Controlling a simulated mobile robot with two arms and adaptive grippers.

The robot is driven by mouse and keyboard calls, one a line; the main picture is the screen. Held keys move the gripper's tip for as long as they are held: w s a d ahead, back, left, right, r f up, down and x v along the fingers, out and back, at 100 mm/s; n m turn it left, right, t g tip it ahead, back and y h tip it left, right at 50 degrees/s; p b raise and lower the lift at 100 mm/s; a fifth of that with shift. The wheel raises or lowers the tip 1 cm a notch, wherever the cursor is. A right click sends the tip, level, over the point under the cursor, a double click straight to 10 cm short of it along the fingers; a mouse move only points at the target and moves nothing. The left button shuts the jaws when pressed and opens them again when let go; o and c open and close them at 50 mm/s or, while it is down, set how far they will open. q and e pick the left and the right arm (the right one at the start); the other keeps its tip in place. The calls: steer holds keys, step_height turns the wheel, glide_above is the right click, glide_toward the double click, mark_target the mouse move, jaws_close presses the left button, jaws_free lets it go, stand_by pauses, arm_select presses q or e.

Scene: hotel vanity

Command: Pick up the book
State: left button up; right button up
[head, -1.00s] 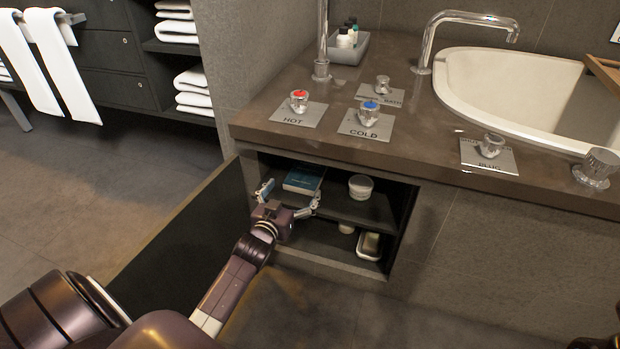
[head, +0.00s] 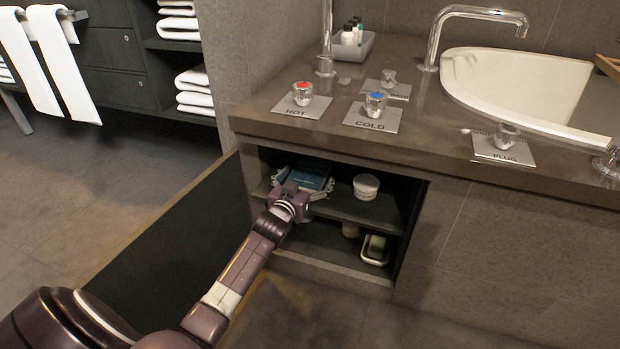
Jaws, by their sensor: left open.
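The book (head: 315,173) is blue-teal and lies on the upper shelf of the open cabinet under the vanity counter. Its near end is partly hidden by my left gripper (head: 300,183). My left gripper is open at the shelf opening, with one finger at the book's left side and the other at its right near end. I cannot tell whether the fingers touch it. My right gripper is not in view.
A white jar (head: 366,187) stands right of the book on the same shelf. The open cabinet door (head: 180,235) stands left of my arm. The counter edge (head: 330,143) overhangs the shelf.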

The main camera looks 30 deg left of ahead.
arm_select(q)
steer(key=c, duration=1.2)
steer(key=shift+c, duration=0.7)
steer(key=shift+r, duration=0.2)
